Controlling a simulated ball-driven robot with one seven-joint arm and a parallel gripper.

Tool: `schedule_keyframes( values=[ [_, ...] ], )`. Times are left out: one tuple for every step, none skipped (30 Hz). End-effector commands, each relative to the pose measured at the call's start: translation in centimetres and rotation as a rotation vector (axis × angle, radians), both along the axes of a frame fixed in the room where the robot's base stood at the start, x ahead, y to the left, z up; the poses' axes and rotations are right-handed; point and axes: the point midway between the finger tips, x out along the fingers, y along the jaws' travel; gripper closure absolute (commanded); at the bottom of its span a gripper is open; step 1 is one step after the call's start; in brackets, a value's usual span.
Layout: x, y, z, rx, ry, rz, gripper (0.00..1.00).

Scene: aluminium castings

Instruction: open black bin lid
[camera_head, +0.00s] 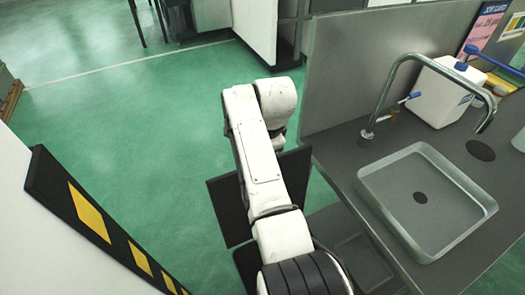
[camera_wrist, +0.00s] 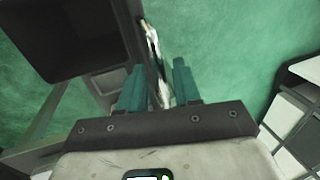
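In the head view, a dark flat panel (camera_head: 229,212) shows left of my arm and another dark panel (camera_head: 298,172) shows to its right. They look like parts of the black bin, but my arm covers the middle, so I cannot tell how the lid stands. In the wrist view, a dark box-like shape with a grey rim (camera_wrist: 68,40), likely the bin, fills the upper left. My gripper (camera_wrist: 158,78) has two teal fingers spread apart. A thin pale strip (camera_wrist: 152,42) runs between them; I cannot tell whether they touch it. The fingertips are hidden in the head view.
A grey counter with a sink (camera_head: 425,195), a curved tap (camera_head: 400,62) and a white container (camera_head: 437,95) stands at the right. A grey partition (camera_head: 345,70) rises behind it. A black-and-yellow striped edge (camera_head: 95,218) is at the left. Green floor (camera_head: 120,110) is open beyond.

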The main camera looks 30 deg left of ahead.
Motion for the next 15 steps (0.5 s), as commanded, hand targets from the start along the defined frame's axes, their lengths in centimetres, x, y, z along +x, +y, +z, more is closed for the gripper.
schedule_keyframes(
  values=[
    [-0.1, -0.1, 0.7, 0.002, -0.003, 0.000, 0.67],
    [-0.1, -0.2, 1.1, 0.003, -0.003, 0.000, 0.67],
    [-0.2, -0.3, 1.8, 0.002, -0.004, -0.001, 0.67],
    [-0.3, -0.4, 2.3, 0.003, -0.005, -0.001, 0.67],
    [-0.4, -0.5, 3.0, 0.004, -0.004, 0.000, 0.67],
    [-0.5, -0.7, 3.7, 0.004, -0.004, 0.000, 0.67],
    [-0.6, -0.9, 4.3, 0.004, -0.003, 0.000, 0.67],
    [-0.7, -0.9, 4.9, 0.005, -0.004, 0.000, 0.67],
    [-0.8, -1.1, 5.6, 0.003, -0.004, 0.000, 0.67],
    [-0.9, -1.2, 6.1, 0.003, -0.002, 0.000, 0.67],
    [-1.0, -1.3, 6.6, 0.003, -0.003, 0.000, 0.67],
    [-1.1, -1.5, 7.1, 0.002, -0.003, 0.000, 0.67],
    [-1.2, -1.5, 7.5, 0.002, -0.003, 0.000, 0.67],
    [-1.2, -1.6, 7.9, 0.001, -0.002, 0.000, 0.67],
    [-1.3, -1.7, 8.3, 0.002, -0.003, 0.000, 0.67]
  ],
)
